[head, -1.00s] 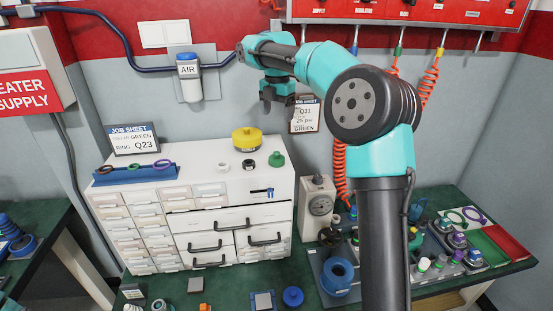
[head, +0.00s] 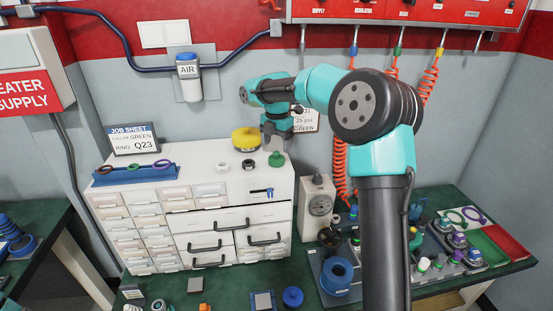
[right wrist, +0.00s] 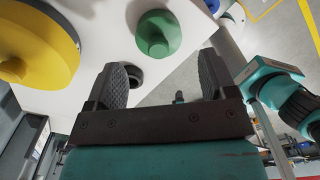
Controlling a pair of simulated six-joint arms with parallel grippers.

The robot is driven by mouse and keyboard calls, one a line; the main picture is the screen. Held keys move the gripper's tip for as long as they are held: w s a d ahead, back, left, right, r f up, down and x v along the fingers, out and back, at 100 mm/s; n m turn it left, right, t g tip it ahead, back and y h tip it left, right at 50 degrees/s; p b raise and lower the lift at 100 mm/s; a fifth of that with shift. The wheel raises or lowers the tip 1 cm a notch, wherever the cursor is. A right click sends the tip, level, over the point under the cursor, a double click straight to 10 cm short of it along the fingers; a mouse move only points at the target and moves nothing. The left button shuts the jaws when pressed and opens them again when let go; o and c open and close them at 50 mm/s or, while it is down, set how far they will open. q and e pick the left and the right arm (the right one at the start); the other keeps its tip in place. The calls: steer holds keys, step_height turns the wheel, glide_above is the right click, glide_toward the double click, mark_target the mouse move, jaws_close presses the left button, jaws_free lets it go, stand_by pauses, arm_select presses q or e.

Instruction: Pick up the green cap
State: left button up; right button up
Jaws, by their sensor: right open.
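The green cap (head: 276,160) stands on the white top of the drawer cabinet, near its right back corner. My right gripper (head: 275,146) is just above and behind it in the head view, open and empty. In the right wrist view the green cap (right wrist: 158,34) lies beyond the two spread fingertips (right wrist: 163,68), roughly in line with the gap and apart from them. My left gripper is not in view.
A large yellow cap (head: 245,138), a black ring (head: 248,164) and a white ring (head: 222,166) stand left of the green cap. The cabinet (head: 205,188) also bears a job sheet (head: 135,140) and a blue ring rack (head: 137,176).

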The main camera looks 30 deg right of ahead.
mark_target(277, 152)
steer(key=shift+f, duration=0.15)
steer(key=shift+w+f, duration=0.1)
steer(key=shift+f, duration=2.4)
steer(key=c, duration=0.7)
steer(key=shift+c, duration=0.2)
steer(key=shift+r, duration=0.15)
